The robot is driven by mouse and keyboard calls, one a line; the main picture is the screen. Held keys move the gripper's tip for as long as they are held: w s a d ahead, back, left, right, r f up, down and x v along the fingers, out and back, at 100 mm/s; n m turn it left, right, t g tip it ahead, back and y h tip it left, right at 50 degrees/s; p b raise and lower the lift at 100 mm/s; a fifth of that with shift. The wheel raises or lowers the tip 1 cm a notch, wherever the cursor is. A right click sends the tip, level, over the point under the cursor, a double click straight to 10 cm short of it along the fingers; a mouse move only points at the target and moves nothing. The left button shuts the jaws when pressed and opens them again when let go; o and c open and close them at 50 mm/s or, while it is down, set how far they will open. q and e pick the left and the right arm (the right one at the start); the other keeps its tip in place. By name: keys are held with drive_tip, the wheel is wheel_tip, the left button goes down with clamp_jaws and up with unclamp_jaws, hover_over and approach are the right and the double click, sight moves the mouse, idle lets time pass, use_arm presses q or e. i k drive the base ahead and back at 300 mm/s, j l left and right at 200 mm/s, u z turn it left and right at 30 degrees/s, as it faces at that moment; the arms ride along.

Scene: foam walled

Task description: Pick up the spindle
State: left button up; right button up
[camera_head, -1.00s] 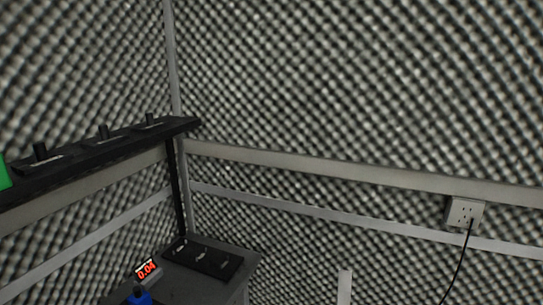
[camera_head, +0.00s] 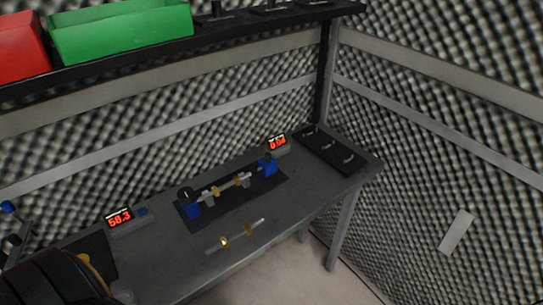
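A thin grey rod with gold rings (camera_head: 235,237), which looks like a spindle, lies on the front part of the grey table (camera_head: 285,219). A similar rod with gold rings (camera_head: 226,187) sits in a fixture with blue end blocks on a black plate (camera_head: 238,207) behind it. I cannot tell which of the two is the spindle meant. Neither gripper shows in the head view. A dark rounded part, probably of my own arm, fills the lower left corner.
Red digit displays (camera_head: 119,217) (camera_head: 278,142) stand beside the fixture. A black tray with several small parts (camera_head: 330,150) is at the table's far right. A green bin (camera_head: 122,35) and a red bin (camera_head: 22,48) sit on the shelf above. Foam walls close off the back and right.

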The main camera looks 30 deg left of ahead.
sight(236, 181)
drive_tip(key=u, duration=1.3)
